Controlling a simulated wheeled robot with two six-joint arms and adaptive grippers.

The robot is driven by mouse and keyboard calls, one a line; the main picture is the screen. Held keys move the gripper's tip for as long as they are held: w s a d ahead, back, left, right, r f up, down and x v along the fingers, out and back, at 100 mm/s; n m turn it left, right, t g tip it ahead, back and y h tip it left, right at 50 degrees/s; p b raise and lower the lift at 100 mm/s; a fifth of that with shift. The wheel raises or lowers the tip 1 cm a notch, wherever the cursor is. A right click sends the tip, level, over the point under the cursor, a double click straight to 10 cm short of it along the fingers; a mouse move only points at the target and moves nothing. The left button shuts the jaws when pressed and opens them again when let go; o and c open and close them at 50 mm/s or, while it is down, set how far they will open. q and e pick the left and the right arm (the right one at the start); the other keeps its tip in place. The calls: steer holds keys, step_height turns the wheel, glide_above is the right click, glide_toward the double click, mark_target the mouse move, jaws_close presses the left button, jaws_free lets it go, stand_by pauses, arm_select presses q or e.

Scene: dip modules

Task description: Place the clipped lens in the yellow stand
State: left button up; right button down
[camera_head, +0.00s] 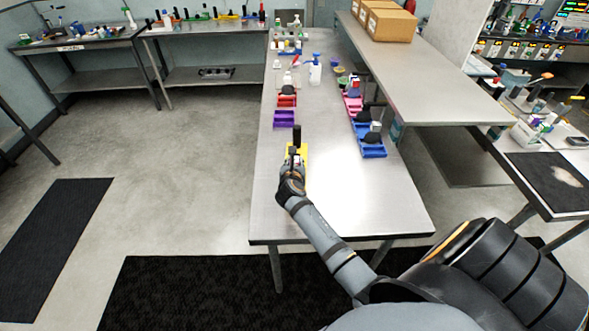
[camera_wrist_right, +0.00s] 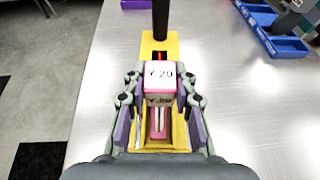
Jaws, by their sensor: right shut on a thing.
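The yellow stand (camera_head: 304,150) lies flat on the steel table, partly hidden by my right gripper in the head view. In the right wrist view the yellow stand (camera_wrist_right: 173,43) shows a black upright post (camera_wrist_right: 160,18) and a small red-lit slot (camera_wrist_right: 159,56). My right gripper (camera_wrist_right: 159,98) is shut on a white and pink block labelled "Y 20", the clipped lens (camera_wrist_right: 159,76), over the stand. I cannot tell whether the lens touches the stand. In the head view my right gripper (camera_head: 293,172) reaches the stand from the front. My left gripper is out of view.
A purple tray (camera_head: 284,118) and a red tray (camera_head: 287,101) stand behind on the left. A blue tray (camera_head: 372,150) and a pink tray (camera_head: 352,104) stand on the right. A spray bottle (camera_head: 315,70) is farther back. The table's front right is clear.

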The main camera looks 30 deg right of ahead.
steer(key=shift+a+r, duration=0.1)
steer(key=c, duration=1.1)
jaws_free()
steer(key=p+v, duration=0.6)
steer(key=shift+s+r, duration=0.2)
steer(key=shift+r, duration=0.3)
steer(key=v, duration=0.4)
steer(key=shift+s+a+f, duration=0.25)
steer(key=shift+s+a, duration=0.05)
steer(key=shift+s+a+r, duration=0.15)
steer(key=shift+s, duration=0.1)
